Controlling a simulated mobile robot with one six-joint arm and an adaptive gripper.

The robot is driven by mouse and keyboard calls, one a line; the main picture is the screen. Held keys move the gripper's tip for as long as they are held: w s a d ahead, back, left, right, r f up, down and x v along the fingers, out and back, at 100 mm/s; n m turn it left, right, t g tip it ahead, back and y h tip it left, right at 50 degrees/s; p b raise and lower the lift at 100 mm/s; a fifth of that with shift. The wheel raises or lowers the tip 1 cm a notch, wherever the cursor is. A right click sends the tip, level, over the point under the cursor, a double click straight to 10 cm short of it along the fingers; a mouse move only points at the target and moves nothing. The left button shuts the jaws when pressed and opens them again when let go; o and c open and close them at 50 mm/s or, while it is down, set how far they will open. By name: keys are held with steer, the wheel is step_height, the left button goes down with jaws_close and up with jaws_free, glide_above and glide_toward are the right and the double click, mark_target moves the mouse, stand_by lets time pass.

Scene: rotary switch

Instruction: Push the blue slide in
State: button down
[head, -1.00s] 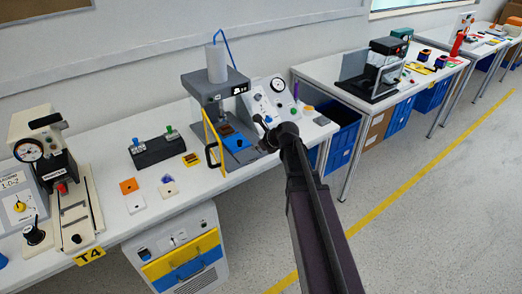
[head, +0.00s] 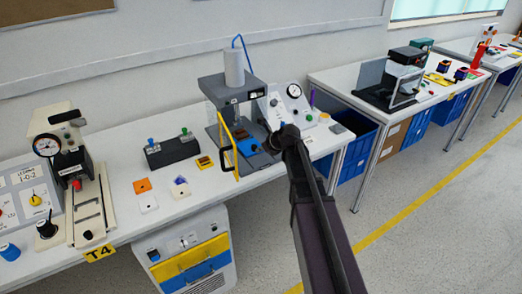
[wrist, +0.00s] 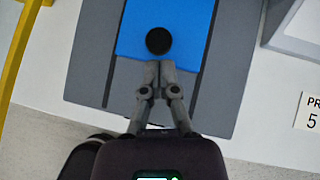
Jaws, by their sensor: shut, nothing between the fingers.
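The blue slide (head: 248,147) lies in the base of the grey press (head: 238,95). In the wrist view the slide (wrist: 190,25) is a flat blue plate with a round black knob (wrist: 159,41) near its front edge. It runs in a dark grey base plate (wrist: 225,60). My gripper (wrist: 158,64) is shut and empty, its fingertips together just in front of the knob. I cannot tell whether they touch it. In the head view my gripper (head: 270,143) is beside the slide's right front, and my arm hides part of that area.
A yellow-edged guard (head: 229,150) with a black handle stands open at the left of the press; its yellow edge also shows in the wrist view (wrist: 15,45). A sloped panel with a gauge (head: 294,91) stands to the right. Small coloured tiles (head: 148,203) lie on the bench left of the press.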

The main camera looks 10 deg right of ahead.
mark_target(257, 144)
steer(key=shift+w+a+r, duration=0.1)
steer(key=shift+w+a, duration=0.2)
steer(key=shift+w, duration=0.45)
steer(key=shift+w+a, duration=0.25)
steer(key=shift+w, duration=0.5)
steer(key=shift+s+d, duration=0.35)
steer(key=shift+s, duration=0.2)
steer(key=s+d, duration=0.1)
steer(key=s+d+r+p, duration=0.1)
steer(key=s, duration=0.1)
steer(key=shift+s+d+r, duration=0.1)
steer(key=shift+s+r, duration=0.1)
steer(key=shift+s, duration=0.1)
steer(key=p+v, duration=0.6)
steer(key=v, duration=0.2)
steer(key=shift+d, duration=0.2)
steer(key=shift+s+a+f, duration=0.1)
steer(key=shift+s, duration=0.05)
